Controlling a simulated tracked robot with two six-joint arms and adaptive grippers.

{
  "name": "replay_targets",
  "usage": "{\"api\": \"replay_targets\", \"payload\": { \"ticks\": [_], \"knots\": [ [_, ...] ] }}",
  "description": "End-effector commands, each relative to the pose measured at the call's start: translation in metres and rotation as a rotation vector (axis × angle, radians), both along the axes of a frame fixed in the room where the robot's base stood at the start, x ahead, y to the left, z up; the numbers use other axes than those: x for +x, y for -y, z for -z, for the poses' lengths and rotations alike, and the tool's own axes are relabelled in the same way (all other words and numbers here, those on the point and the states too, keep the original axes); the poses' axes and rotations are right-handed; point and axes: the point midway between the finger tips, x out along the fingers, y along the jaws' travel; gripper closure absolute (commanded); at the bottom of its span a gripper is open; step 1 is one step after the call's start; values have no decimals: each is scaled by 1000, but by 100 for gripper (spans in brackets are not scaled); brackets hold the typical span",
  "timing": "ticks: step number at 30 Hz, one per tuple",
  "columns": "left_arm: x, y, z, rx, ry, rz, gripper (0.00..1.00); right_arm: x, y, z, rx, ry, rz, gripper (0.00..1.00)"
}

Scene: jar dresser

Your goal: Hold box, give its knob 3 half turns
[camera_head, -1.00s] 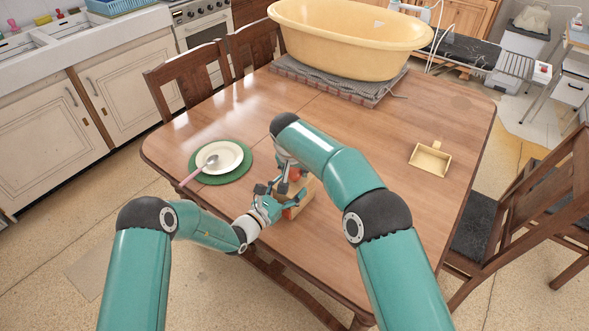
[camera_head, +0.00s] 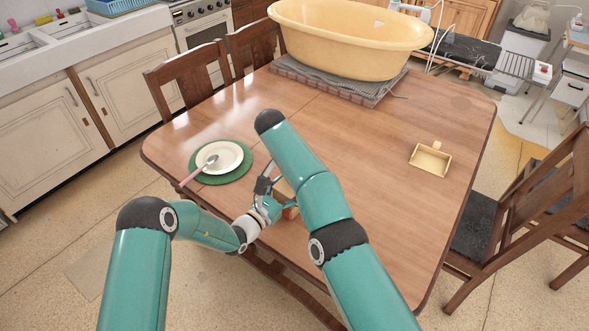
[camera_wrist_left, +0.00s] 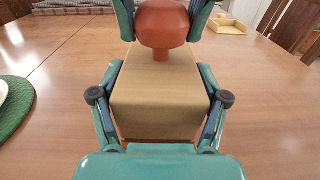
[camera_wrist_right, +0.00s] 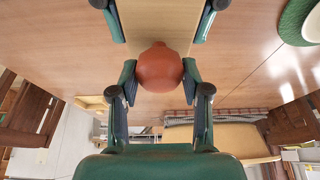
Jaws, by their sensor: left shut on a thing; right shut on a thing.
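The tan wooden box (camera_wrist_left: 158,95) is gripped between the fingers of my left gripper (camera_wrist_left: 160,108) near the table's front edge. In the head view only slivers of the box (camera_head: 283,187) show beside my left gripper (camera_head: 266,203). The round red-orange knob (camera_wrist_left: 165,24) projects from the box on a short stem. It also shows in the right wrist view (camera_wrist_right: 160,68), between the fingers of my right gripper (camera_wrist_right: 160,80), which is shut on it. In the head view my right arm hides the right gripper and most of the box.
A white plate (camera_head: 229,153) with a spoon lies on a green mat (camera_head: 246,166) left of the grippers. A small tan tray (camera_head: 431,160) lies to the right. A large yellow tub (camera_head: 345,45) stands at the back. The middle of the wooden table (camera_head: 370,135) is clear.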

Motion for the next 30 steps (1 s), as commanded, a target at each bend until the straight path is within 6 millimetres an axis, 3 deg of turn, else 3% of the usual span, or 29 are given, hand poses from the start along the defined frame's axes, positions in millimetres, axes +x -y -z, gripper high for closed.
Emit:
{"api": "replay_targets", "payload": {
  "ticks": [8, 9, 13, 23, 30],
  "knots": [
    [-1, 1, 0, -2, -2, 2, 81, 1, 1, 0, 1, 3, 0, 88],
    [-1, 1, 0, -2, -2, 2, 81, 1, 1, 0, 0, 2, 1, 46],
    [-1, 1, 0, -2, -2, 2, 81, 1, 0, 0, 0, 1, 0, 28],
    [0, 0, 0, -2, -2, 1, 81, 0, 0, -2, 0, 0, -1, 28],
    [0, 0, 0, -2, -3, 0, 81, -9, -7, -28, 1, 3, -2, 28]
  ]
}}
